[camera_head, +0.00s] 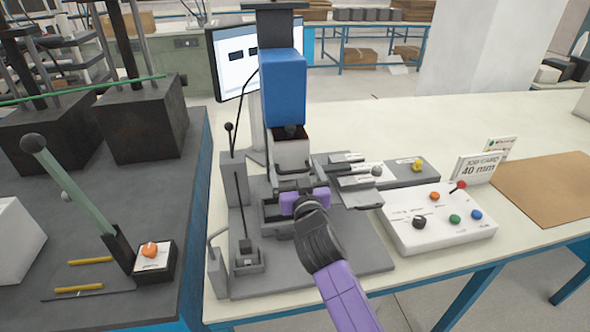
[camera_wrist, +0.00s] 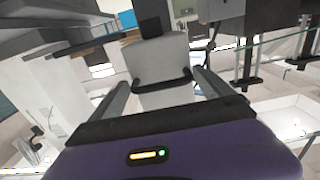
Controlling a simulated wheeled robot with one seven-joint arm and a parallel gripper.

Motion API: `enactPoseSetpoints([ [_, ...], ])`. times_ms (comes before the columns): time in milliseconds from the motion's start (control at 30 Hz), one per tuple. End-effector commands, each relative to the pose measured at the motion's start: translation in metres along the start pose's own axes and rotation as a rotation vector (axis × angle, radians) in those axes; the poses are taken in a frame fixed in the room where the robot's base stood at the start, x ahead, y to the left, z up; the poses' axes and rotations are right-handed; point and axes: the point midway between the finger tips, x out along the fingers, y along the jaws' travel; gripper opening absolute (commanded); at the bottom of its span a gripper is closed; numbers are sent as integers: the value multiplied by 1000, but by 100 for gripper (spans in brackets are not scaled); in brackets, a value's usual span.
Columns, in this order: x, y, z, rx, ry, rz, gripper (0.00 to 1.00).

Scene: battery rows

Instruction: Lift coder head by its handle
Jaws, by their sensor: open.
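The coder head appears to be the pale grey block (camera_head: 291,152) below the blue housing on the bench device. In the wrist view the block (camera_wrist: 158,58) is straight ahead, with a dark bar handle (camera_wrist: 162,86) across its lower front. My gripper (camera_head: 292,183) is in front of the block in the head view. In the wrist view my gripper (camera_wrist: 160,82) is open, one finger to each side of the handle. The handle appears between the fingers; I cannot tell how deep it sits. No contact is visible. My purple wrist hides part of the device base.
The blue housing (camera_head: 283,88) rises above the block. A white button box (camera_head: 437,218) and a 40 mm sign (camera_head: 480,167) stand to the right. A lever (camera_head: 238,190) stands left on the device. A brown board (camera_head: 545,188) lies far right. A monitor (camera_head: 237,58) is behind.

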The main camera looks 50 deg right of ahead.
Motion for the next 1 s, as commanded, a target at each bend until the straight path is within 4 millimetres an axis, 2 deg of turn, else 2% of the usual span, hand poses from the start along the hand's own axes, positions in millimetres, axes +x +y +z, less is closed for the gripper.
enactPoseSetpoints([
  [167,0,0,0,0,0,0,91],
  [567,0,1,0,-1,0,2,12],
  [733,0,2,-8,-1,1,4,10],
  [1000,0,2,-42,-1,3,5,10],
])
